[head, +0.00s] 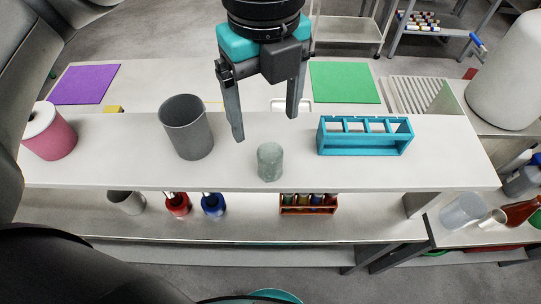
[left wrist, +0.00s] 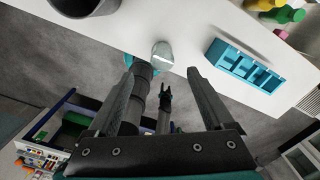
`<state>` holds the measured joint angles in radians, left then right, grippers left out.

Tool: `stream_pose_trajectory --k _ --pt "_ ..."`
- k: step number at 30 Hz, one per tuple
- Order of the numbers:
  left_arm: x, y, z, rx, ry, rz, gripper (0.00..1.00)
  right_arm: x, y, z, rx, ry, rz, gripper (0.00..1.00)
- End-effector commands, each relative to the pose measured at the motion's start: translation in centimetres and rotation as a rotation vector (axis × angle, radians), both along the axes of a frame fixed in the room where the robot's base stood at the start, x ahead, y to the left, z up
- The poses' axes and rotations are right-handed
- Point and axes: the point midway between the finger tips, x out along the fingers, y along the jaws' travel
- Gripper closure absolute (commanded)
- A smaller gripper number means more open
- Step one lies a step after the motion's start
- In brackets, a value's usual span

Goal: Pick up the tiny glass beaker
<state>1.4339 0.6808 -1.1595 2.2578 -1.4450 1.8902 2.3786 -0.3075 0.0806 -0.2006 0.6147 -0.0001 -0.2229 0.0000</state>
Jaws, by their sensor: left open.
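The tiny glass beaker (head: 270,162) is a small, greenish, see-through cylinder standing upright near the front edge of the white upper shelf. In the left wrist view it shows just past the fingertips, roughly between them (left wrist: 162,51). My left gripper (head: 265,128) comes down from the top of the head view, above and behind the beaker. Its two fingers are spread wide with nothing between them, and it appears apart from the beaker. Its fingers also show in the left wrist view (left wrist: 160,67). A small dark two-pronged shape below may be my right gripper (left wrist: 165,97), too small to judge.
A grey cup (head: 187,128) stands left of the beaker, and a blue tube rack (head: 365,137) stands to the right. A pink container (head: 50,131) is at far left. Bottles and a red rack (head: 309,209) sit on the lower level. The shelf right around the beaker is clear.

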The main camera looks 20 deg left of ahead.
Motion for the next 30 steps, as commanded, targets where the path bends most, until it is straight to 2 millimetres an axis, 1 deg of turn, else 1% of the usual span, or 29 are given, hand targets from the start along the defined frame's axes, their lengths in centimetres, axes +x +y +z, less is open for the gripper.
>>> stream_pose_trajectory --k 1,3,7,14,20,21,24,30 --pt "-0.1 0.0 -1.2 0.001 0.005 0.0 0.15 0.2 0.0 0.1 0.001 -0.004 0.0 0.5" --pt "-0.1 0.0 -2.7 0.001 0.005 0.002 0.15 0.5 0.1 0.1 0.002 -0.009 0.0 0.5" --pt "-0.1 0.0 -4.6 -0.001 0.004 0.0 0.15 1.1 0.1 0.2 0.002 -0.02 0.0 0.5" --pt "-0.1 -0.1 -6.1 -0.001 0.002 -0.001 0.15 1.3 0.1 0.3 0.003 -0.023 0.0 0.5" --pt "-0.4 -0.6 -8.7 -0.001 0.004 -0.001 0.15 1.2 0.1 1.0 0.003 -0.022 0.0 0.5" --pt "-0.4 -0.6 -9.4 0.0 0.003 0.001 0.15 1.2 0.1 1.0 0.003 -0.022 0.0 0.5" --pt "-0.3 -0.5 -10.5 -0.001 0.002 0.001 0.15 1.2 0.1 1.0 0.003 -0.021 0.0 0.5" --pt "-0.3 -0.5 -10.8 -0.001 0.0 0.0 0.15 1.0 0.1 1.0 0.002 -0.017 -0.001 0.5"
